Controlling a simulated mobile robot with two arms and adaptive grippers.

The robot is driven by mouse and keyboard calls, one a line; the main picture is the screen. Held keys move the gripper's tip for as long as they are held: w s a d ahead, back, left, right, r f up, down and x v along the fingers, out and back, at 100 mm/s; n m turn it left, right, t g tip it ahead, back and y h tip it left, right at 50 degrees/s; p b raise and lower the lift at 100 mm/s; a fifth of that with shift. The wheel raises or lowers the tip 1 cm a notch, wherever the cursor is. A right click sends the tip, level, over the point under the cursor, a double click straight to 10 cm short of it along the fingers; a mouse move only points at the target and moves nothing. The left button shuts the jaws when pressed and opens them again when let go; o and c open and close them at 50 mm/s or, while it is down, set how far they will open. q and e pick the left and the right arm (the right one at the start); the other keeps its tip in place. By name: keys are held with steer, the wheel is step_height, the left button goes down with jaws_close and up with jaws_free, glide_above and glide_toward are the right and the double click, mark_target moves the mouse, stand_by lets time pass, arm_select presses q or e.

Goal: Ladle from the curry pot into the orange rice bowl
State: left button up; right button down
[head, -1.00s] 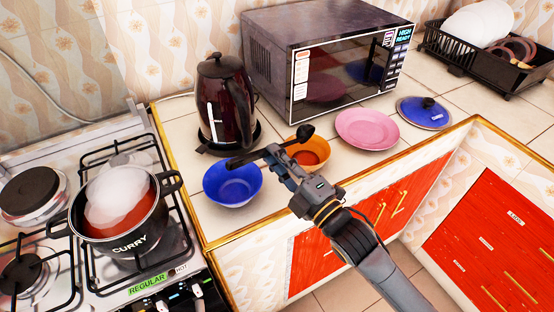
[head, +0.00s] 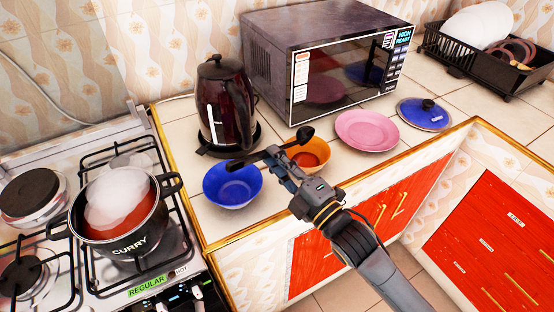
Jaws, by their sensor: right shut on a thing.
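The black curry pot (head: 127,236) stands on the stove at the left, with red-brown curry and pale steam above it. The orange bowl (head: 324,153) sits on the counter in front of the microwave and has some reddish-brown content in it. My right gripper (head: 275,160) is shut on the black ladle (head: 252,158). The ladle's handle end points left above the blue bowl, and its scoop (head: 305,135) is over the far left rim of the orange bowl. I cannot tell whether the scoop holds anything. My left gripper is not in view.
A blue bowl (head: 232,186) sits left of the orange bowl. A dark kettle (head: 226,110) stands behind it, and the microwave (head: 320,65) is at the back. A pink plate (head: 367,130), a blue lid (head: 424,113) and a dish rack (head: 490,58) are to the right.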

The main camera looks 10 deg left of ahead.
step_height(320, 180, up, 4)
steer(key=p, duration=0.4)
stand_by(0.3)
